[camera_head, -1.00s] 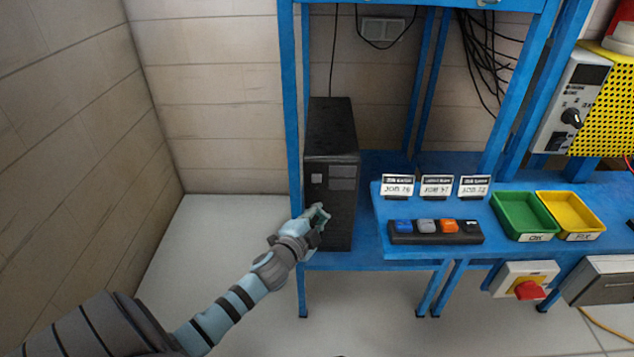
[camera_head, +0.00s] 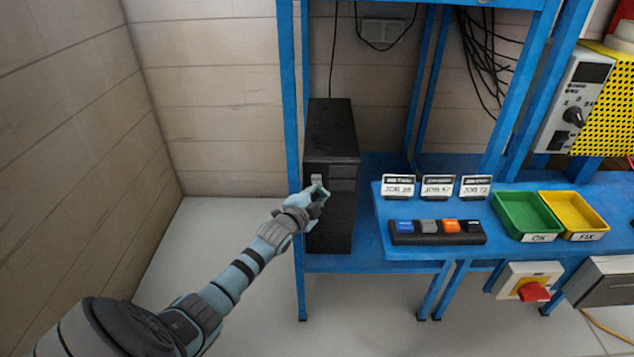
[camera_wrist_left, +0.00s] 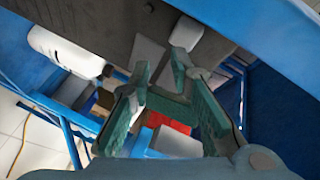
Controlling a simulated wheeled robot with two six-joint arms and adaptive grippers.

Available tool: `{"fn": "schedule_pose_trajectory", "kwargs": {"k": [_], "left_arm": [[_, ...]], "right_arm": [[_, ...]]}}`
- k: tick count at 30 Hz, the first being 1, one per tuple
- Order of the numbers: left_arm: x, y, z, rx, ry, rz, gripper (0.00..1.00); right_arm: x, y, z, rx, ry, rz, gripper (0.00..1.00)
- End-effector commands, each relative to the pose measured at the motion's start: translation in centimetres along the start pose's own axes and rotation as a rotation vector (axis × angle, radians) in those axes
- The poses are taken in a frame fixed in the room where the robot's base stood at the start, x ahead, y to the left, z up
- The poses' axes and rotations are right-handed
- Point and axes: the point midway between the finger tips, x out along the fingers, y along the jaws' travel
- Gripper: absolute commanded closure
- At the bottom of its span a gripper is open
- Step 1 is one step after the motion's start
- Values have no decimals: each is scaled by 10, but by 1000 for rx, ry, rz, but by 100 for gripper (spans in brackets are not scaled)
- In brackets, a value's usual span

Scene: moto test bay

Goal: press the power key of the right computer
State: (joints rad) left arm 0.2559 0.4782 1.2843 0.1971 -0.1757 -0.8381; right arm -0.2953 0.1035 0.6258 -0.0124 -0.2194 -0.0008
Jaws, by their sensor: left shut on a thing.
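A black computer tower (camera_head: 331,135) stands upright on the blue bench's lower shelf, the only computer in view. A small light grey square key (camera_head: 316,179) is on the upper left of its front. My left gripper (camera_head: 321,191) is at the computer's front, its fingertips just below and beside the key and partly covering it. I cannot tell whether they touch it. The left wrist view shows the green-lined fingers (camera_wrist_left: 160,82) close to the dark computer front (camera_wrist_left: 95,25). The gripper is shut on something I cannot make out. My right gripper is not in view.
Blue bench posts (camera_head: 290,120) flank the computer. To the right are a button box (camera_head: 437,239), several label cards, a green tray (camera_head: 528,233) and a yellow tray (camera_head: 574,233). A red switch (camera_head: 533,292) sits lower right. The floor at left is clear.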

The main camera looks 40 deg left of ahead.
Motion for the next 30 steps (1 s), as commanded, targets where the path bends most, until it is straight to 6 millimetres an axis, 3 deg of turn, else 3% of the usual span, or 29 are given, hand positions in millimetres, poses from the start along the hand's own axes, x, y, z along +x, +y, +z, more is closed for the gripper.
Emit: {"fn": "schedule_pose_trajectory", "kwargs": {"k": [6, 7, 10, 30], "left_arm": [[0, 0, 0, 0, 0, 0, 100], [0, 0, 0, 0, 0, 1, 88], [0, 0, 0, 0, 0, 1, 100], [0, 0, 0, 0, 0, 1, 100]], "right_arm": [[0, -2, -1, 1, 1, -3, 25], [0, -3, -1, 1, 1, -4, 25], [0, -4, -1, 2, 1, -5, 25], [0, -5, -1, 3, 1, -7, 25]]}}
